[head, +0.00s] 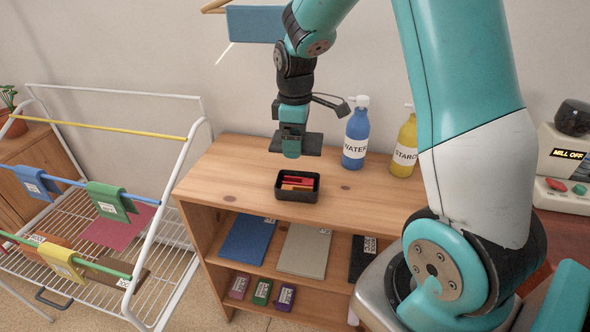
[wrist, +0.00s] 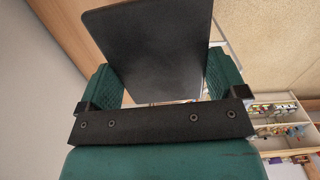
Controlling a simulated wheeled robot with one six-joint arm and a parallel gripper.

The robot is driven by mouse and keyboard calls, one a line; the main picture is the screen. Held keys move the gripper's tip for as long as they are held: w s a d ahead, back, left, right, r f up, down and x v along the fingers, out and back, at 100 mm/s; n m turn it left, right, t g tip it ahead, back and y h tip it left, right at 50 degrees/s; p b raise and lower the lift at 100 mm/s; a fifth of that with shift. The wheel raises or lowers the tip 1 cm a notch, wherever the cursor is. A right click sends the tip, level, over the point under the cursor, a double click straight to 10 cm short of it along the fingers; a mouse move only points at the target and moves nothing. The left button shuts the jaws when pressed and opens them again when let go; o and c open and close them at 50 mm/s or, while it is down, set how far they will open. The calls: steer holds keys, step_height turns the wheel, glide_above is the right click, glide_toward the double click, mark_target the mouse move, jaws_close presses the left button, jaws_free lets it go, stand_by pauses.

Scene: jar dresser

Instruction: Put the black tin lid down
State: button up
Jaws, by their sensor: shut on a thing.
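The black tin lid (wrist: 150,45) is a flat dark plate held between the two green fingers of my gripper (wrist: 163,80) in the wrist view. In the head view my gripper (head: 291,150) points down above the wooden shelf top, and the lid (head: 312,143) shows as a dark plate around the fingertips. The lid is in the air, above and behind the open black tin (head: 283,196). The tin stands on the shelf top with red and orange pieces inside. My gripper partly hides the lid in the head view.
A blue water bottle (head: 356,135) and a yellow starch bottle (head: 404,148) stand right of my gripper. The wooden shelf top (head: 225,170) is clear to the left of the tin. A white drying rack (head: 150,240) with cloths stands at left. A blue cloth (head: 254,24) hangs behind.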

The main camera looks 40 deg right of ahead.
step_height(320, 180, down, 10)
steer(key=shift+r+p, duration=0.1)
steer(key=shift+p, duration=0.3)
